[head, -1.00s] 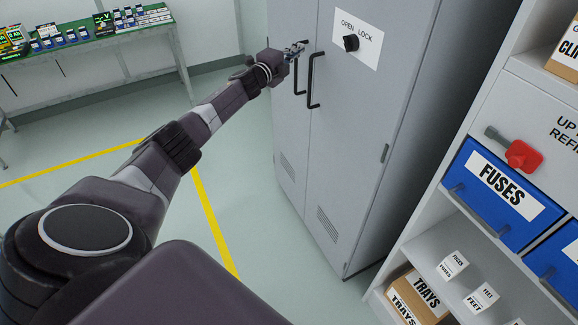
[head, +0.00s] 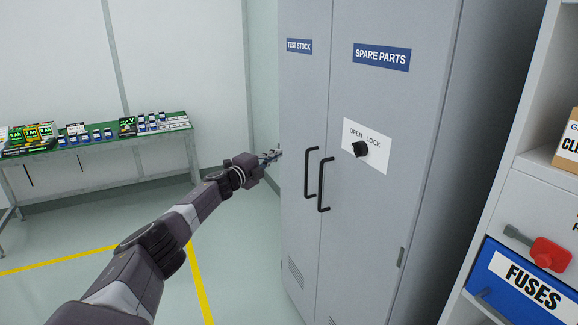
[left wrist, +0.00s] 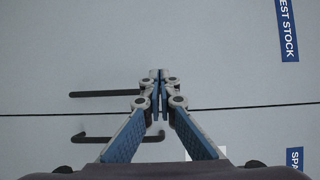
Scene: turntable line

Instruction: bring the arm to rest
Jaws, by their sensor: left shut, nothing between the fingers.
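My left arm reaches in from the lower left of the head view. Its left gripper (head: 273,156) is shut and empty, beside the left edge of the grey cabinet's front. In the left wrist view, the gripper (left wrist: 159,77) shows its two fingertips together, with the cabinet doors (left wrist: 220,60) behind them. I cannot tell whether the fingers touch the cabinet. My right gripper is in neither view.
The grey cabinet (head: 385,215) has two black handles (head: 311,173) and an OPEN/LOCK knob (head: 360,149). Both doors look closed. A shelf unit with a blue FUSES bin (head: 525,285) stands at right. A green table (head: 95,142) holds goods at left. The floor (head: 235,250) between is clear.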

